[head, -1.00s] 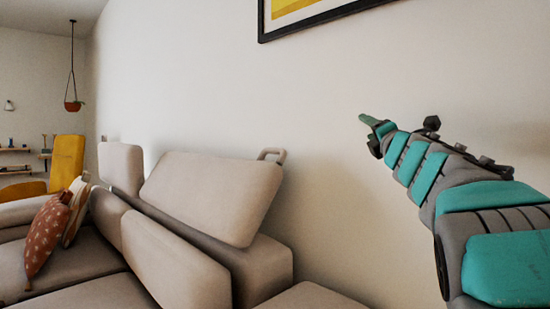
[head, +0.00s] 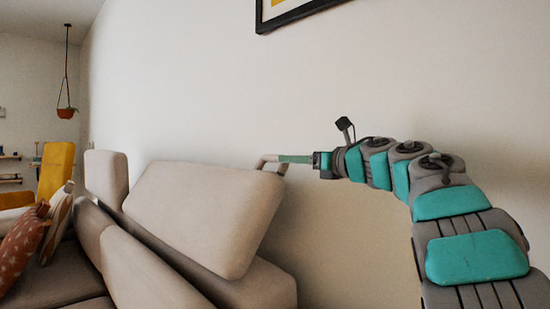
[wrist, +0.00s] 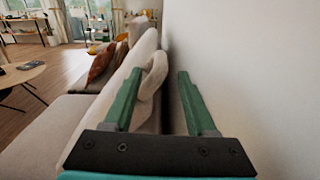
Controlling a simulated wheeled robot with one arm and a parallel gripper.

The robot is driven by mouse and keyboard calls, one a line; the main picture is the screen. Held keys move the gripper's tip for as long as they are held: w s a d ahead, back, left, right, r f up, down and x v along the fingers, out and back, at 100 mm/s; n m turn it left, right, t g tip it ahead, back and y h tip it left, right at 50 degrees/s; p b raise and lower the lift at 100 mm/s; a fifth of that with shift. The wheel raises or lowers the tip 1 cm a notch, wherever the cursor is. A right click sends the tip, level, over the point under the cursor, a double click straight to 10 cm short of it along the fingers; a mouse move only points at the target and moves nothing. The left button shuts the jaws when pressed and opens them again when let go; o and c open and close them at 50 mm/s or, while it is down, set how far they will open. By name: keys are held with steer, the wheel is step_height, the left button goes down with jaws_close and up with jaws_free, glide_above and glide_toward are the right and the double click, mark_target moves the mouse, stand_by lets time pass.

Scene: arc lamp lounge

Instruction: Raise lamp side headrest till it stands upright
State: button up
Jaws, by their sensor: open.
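The near beige headrest (head: 205,215) leans back at a slant on the sofa in the head view. A pale loop handle (head: 264,162) sticks out at its upper right corner. My gripper (head: 291,159) is at that handle, reaching in from the right. In the wrist view the green fingers (wrist: 160,62) are open, with the handle (wrist: 153,77) between them, closer to the left finger. The headrest also shows in the wrist view (wrist: 120,82), left of the handle, partly hidden by the left finger. I cannot tell whether a finger touches the handle. No lamp is visible.
A second headrest (head: 106,176) stands upright farther along the sofa. The wall (head: 390,80) runs close behind the sofa, right of my fingers in the wrist view. Cushions (head: 22,243) lie at left. A framed picture (head: 285,14) hangs above. A round table (wrist: 22,72) stands far left.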

mark_target(276, 158)
steer(key=p+x, duration=0.1)
steer(key=x, duration=0.6)
steer(key=shift+w+a, duration=0.25)
steer(key=c, duration=0.9)
jaws_close()
steer(key=shift+d+f, duration=0.1)
steer(key=shift+d, duration=0.05)
